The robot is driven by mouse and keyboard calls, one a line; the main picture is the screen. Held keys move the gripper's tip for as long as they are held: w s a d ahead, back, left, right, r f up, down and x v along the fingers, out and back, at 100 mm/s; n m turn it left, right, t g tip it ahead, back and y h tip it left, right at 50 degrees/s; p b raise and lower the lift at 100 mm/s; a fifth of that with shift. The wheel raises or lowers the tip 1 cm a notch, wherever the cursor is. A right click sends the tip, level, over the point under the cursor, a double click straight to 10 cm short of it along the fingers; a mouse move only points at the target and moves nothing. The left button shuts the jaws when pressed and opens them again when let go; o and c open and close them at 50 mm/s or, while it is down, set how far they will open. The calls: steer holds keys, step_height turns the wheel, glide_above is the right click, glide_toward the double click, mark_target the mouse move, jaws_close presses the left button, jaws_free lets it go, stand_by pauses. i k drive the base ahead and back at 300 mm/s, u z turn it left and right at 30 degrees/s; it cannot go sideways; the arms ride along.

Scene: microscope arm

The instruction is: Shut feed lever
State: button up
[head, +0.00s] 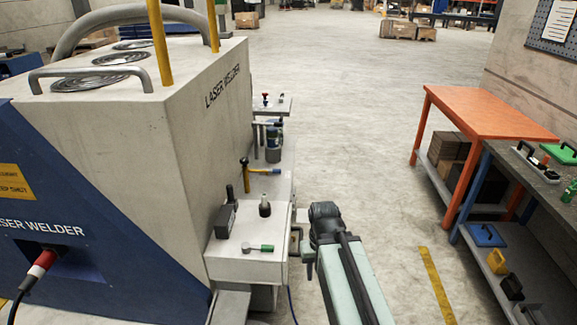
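I cannot tell for certain which part is the feed lever. On the top of a low pale block at the welder's right side lies a small lever with a green handle (262,249). My arm reaches up from the bottom, right of the block. My gripper (304,252) seems to be at its dark end, close to the block's right side; its fingers are too small and hidden to read.
The large laser welder (200,110) fills the left. A black box part (226,221) and a dark-capped stub (265,206) stand on the block. An orange table (480,108) and a dark workbench (540,175) stand right. Open floor (360,110) lies between.

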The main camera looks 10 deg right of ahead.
mark_target(275, 171)
steer(key=z, duration=1.45)
steer(key=i, duration=2.65)
steer(key=u, duration=4.1)
steer(key=i, duration=1.05)
